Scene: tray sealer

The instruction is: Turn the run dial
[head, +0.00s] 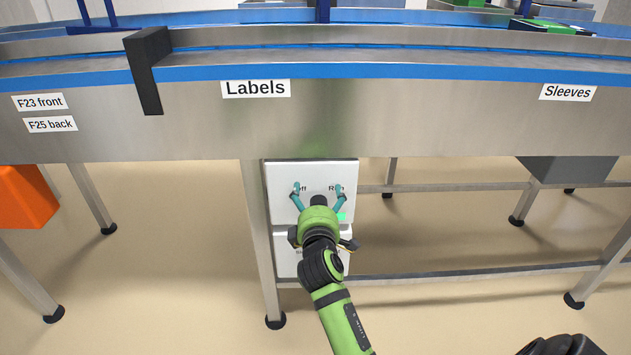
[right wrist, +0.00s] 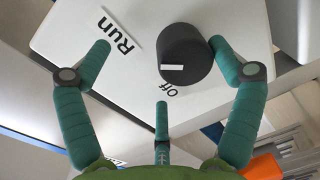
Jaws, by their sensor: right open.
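The run dial (right wrist: 188,52) is a round black knob on a white panel, with a white bar on its face near the label "Off" (right wrist: 172,90). The label "Run" (right wrist: 118,36) is to its left in the right wrist view. In the head view the panel (head: 312,170) hangs under the conveyor, and my gripper largely hides the dial. My right gripper (head: 318,188) is open in front of the panel, teal fingers spread; it also shows in the right wrist view (right wrist: 160,46). One fingertip is close beside the knob; I cannot tell whether it touches. My left gripper is not in view.
The conveyor's steel side (head: 400,120) overhangs the panel. A table leg (head: 262,240) stands just left of it. A second white box (head: 286,262) sits below. An orange bin (head: 25,197) is at far left, a grey bin (head: 567,168) at right. Floor in front is clear.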

